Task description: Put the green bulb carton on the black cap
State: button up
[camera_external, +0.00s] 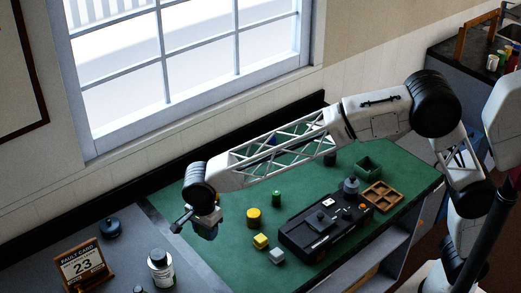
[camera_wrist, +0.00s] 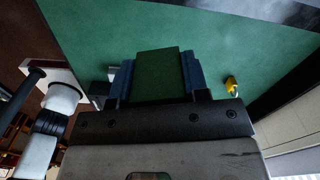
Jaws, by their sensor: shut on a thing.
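In the wrist view the green carton (camera_wrist: 160,76) is a dark green block between the two blue fingers of my gripper (camera_wrist: 158,80), which is shut on it. In the external view my gripper (camera_external: 207,226) hangs above the left end of the green mat, and the carton cannot be made out there. A round black cap-like piece (camera_external: 110,229) with a small knob lies on the grey surface, to the left of my gripper and apart from it. I take it for the black cap, and it is not recognisable in the wrist view.
On the green mat (camera_external: 225,262) are a yellow cylinder (camera_external: 253,217), a green cylinder (camera_external: 277,198), small blocks, a black device (camera_external: 318,228), a wooden tray (camera_external: 382,197) and a green box (camera_external: 368,167).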

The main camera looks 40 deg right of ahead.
jog(key=s+a+r+n, duration=0.1)
jog(key=s+a+r, duration=0.1)
jog(key=s, duration=0.3)
jog(key=shift+a+r, duration=0.2)
jog(key=shift+r, duration=0.2)
send_over(157, 255)
jog(key=shift+f, duration=0.75)
dwell(0.5)
jog(key=shift+f, duration=1.8)
jog(key=o, duration=0.9)
jog(key=shift+f, duration=0.1)
